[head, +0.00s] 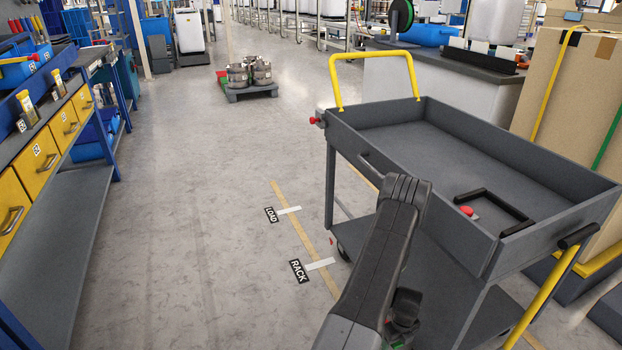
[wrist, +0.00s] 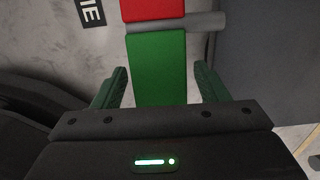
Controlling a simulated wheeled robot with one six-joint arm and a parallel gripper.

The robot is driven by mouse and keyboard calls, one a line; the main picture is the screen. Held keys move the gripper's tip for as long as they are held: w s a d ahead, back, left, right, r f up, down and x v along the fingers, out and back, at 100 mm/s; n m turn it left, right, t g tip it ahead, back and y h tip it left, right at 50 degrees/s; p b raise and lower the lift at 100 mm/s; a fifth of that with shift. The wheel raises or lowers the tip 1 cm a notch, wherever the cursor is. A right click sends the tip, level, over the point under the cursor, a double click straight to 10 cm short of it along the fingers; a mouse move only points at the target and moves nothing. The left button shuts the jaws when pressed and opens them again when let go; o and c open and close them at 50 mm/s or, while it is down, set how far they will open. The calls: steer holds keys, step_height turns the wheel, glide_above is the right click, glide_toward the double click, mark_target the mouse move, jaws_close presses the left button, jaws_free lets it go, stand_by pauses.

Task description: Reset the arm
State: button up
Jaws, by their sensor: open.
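My arm (head: 380,255) rises from the bottom of the head view, in front of the near left side of a grey cart (head: 425,150). My gripper (wrist: 160,80) shows in the wrist view with its two green-tinted fingers spread wide. A flat green piece (wrist: 157,65) with a red piece (wrist: 152,9) beyond it shows between and past the fingers. A grey bar (wrist: 205,22) lies across where they meet. I cannot tell what these pieces belong to or how far off they are. My gripper is not clearly seen in the head view.
The cart has yellow handles, a red knob (head: 466,210) and a black bracket (head: 488,208). A workbench with yellow drawers (head: 38,160) stands at left. Metal vessels (head: 250,72) sit on a low dark pallet (head: 248,92) further back. Bare floor (head: 200,200) lies between bench and cart.

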step_height(320, 180, up, 14)
steer(key=p, duration=0.4)
steer(key=shift+f, duration=0.15)
steer(key=shift+s+a, duration=0.1)
